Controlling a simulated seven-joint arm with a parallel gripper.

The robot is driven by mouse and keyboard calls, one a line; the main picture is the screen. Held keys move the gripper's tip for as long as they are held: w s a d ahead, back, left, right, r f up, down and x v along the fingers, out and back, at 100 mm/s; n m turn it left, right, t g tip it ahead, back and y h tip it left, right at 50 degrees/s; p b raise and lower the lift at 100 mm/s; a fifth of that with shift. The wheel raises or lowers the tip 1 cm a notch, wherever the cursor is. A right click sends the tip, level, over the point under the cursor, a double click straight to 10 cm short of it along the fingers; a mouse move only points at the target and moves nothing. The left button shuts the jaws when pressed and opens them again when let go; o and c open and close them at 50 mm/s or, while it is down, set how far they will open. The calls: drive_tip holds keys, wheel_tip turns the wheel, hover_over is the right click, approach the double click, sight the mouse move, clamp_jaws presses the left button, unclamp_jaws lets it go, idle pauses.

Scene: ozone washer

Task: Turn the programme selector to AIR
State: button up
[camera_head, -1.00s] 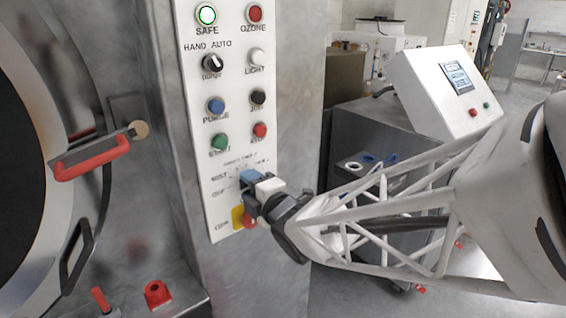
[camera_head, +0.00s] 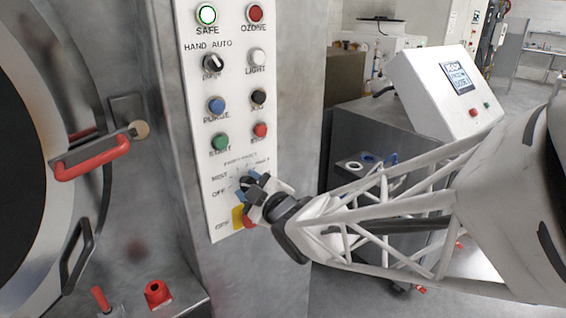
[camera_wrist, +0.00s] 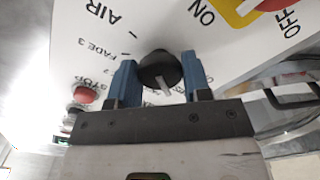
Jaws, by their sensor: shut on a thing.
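The programme selector, a round black knob with a pale pointer line (camera_wrist: 160,68), is on the white panel (camera_wrist: 235,60). In the wrist view it sits between the two blue fingers of my gripper (camera_wrist: 158,72), which is shut on it. The pointer line faces down towards the gripper body there. The AIR label (camera_wrist: 100,14) is printed at the upper left of that view, away from the pointer. In the head view my gripper (camera_head: 254,185) covers most of the selector and the labels on its right; MIST and OFF (camera_head: 218,192) show to the left.
A red switch on a yellow plate (camera_head: 238,220) lies just below my gripper. Above are several buttons, including a green one (camera_head: 220,142) and a red one (camera_head: 260,130). The washer's red handle (camera_head: 92,158) is at the left. Free floor lies to the right of the cabinet.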

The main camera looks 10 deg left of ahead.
drive_tip(key=m, duration=3.1)
drive_tip(key=shift+m, duration=0.3)
drive_tip(key=o, duration=0.9)
drive_tip(key=shift+d, duration=0.1)
drive_tip(key=v, duration=0.7)
drive_tip(key=shift+s+d, duration=0.2)
drive_tip(key=shift+s, duration=0.1)
